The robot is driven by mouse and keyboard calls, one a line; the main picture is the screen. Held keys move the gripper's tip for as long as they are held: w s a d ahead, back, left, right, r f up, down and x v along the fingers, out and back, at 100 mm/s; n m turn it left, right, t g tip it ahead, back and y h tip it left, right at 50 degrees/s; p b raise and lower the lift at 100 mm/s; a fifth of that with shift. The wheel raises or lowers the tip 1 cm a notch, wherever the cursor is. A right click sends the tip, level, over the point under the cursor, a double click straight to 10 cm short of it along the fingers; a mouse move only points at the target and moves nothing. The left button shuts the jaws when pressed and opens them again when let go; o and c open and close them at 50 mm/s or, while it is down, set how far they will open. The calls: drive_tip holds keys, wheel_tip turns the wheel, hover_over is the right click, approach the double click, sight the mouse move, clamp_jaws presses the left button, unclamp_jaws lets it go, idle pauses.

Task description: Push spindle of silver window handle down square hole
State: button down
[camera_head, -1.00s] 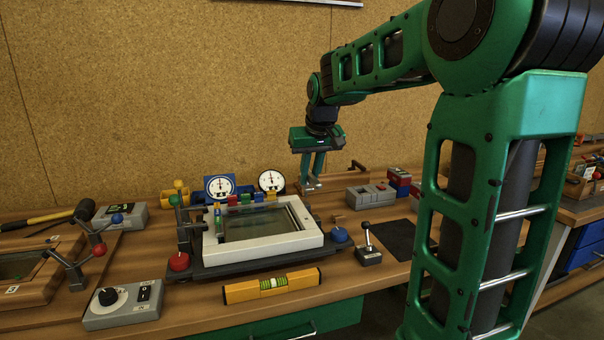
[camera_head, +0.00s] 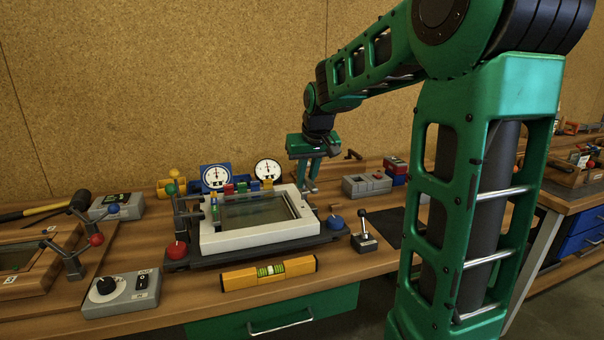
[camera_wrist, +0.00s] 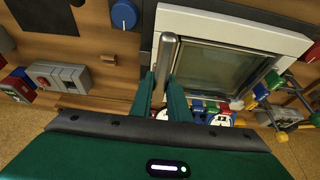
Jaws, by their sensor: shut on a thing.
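My gripper (camera_head: 311,188) hangs fingers down just behind the right rear corner of the white window frame (camera_head: 262,240). In the wrist view its two green fingers (camera_wrist: 167,88) are shut on the silver window handle (camera_wrist: 168,50), a bar sticking out between them. The handle's bar appears over the near corner of the white frame (camera_wrist: 228,24) in that view. Whether it touches the frame cannot be told. The spindle is hidden from both views. The square hole cannot be made out. The frame lies flat with a dark glass pane (camera_head: 252,212) on a dark tilting base.
A blue knob (camera_head: 336,222) and a black lever (camera_head: 363,230) stand right of the frame. Two dial gauges (camera_head: 267,171) and coloured blocks are behind it. A yellow spirit level (camera_head: 268,272) lies in front. A grey button box (camera_head: 367,185) is at the right.

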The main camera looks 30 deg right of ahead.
drive_tip(key=shift+f, duration=0.6)
drive_tip(key=shift+f, duration=2.2)
idle(1.3)
drive_tip(key=c, duration=1.6)
unclamp_jaws()
drive_tip(key=v, duration=1)
drive_tip(key=shift+s+r, duration=0.1)
drive_tip(key=shift+r, duration=0.25)
drive_tip(key=s+a+f+m+g, duration=0.1)
drive_tip(key=s+f, duration=0.3)
drive_tip(key=s, duration=0.5)
drive_tip(key=s+a+f+m+g+y, duration=0.1)
drive_tip(key=s+f, duration=0.3)
drive_tip(key=s, duration=0.6)
drive_tip(key=s+a+f+m+g, duration=0.1)
drive_tip(key=s+f, duration=0.3)
drive_tip(key=s, duration=0.6)
drive_tip(key=shift+s+a+f+g, duration=0.2)
drive_tip(key=shift+a+f+g, duration=0.05)
drive_tip(key=shift+g, duration=0.45)
